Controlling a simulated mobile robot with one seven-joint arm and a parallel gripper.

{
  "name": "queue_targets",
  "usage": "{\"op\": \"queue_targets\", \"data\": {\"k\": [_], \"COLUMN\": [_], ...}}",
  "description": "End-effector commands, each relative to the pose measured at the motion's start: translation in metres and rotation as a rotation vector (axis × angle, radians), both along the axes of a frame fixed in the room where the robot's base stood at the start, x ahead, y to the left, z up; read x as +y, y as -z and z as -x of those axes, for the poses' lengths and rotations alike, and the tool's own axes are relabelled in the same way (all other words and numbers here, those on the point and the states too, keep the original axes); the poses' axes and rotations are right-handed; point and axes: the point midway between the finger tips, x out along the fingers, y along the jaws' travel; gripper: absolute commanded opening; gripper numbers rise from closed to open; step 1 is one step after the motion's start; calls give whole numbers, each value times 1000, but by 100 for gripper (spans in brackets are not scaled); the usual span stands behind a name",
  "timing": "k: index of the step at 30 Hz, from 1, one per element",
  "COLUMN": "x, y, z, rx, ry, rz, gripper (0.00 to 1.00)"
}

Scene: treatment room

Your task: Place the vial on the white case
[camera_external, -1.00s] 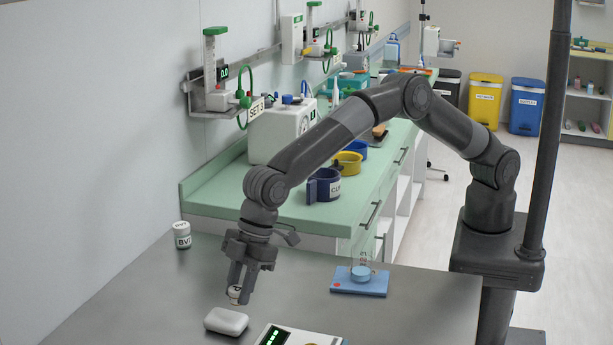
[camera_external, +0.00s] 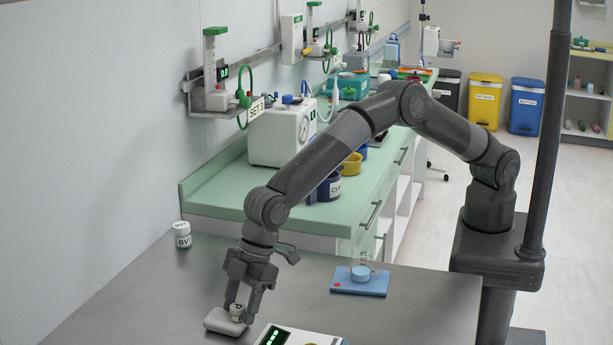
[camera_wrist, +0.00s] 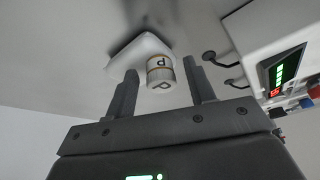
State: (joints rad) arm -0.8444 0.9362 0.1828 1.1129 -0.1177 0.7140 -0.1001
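The vial (camera_external: 237,311) is small and white with a tan band and a letter P, seen larger in the wrist view (camera_wrist: 160,74). It appears to stand upright on the white case (camera_external: 217,322), near the case's right end. The case is a low rounded block on the grey table; it also shows behind the vial in the wrist view (camera_wrist: 130,53). My gripper (camera_external: 242,314) is lowered around the vial. In the wrist view its fingers (camera_wrist: 161,85) stand apart, with a gap on each side of the vial.
A device with a green display (camera_external: 290,337) stands close to the right of the case. A blue tray (camera_external: 345,287) holding a light-blue round piece lies further right. A white labelled jar (camera_external: 183,236) stands at the table's back left. The table's middle is clear.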

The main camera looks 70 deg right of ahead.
Motion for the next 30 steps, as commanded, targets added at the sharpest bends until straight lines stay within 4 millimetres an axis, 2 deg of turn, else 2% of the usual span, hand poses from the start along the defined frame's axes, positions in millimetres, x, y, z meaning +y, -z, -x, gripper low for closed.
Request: {"op": "queue_targets", "data": {"k": [7, 11, 24, 30], "x": [0, -2, -32, -39], "y": [-1, -11, -90, -110], "z": [0, 1, 15, 20], "rx": [0, -1, -2, 0], "ry": [0, 0, 0, 0], "rz": [-1, -2, -2, -1], "gripper": [50, 50, 50, 50]}}
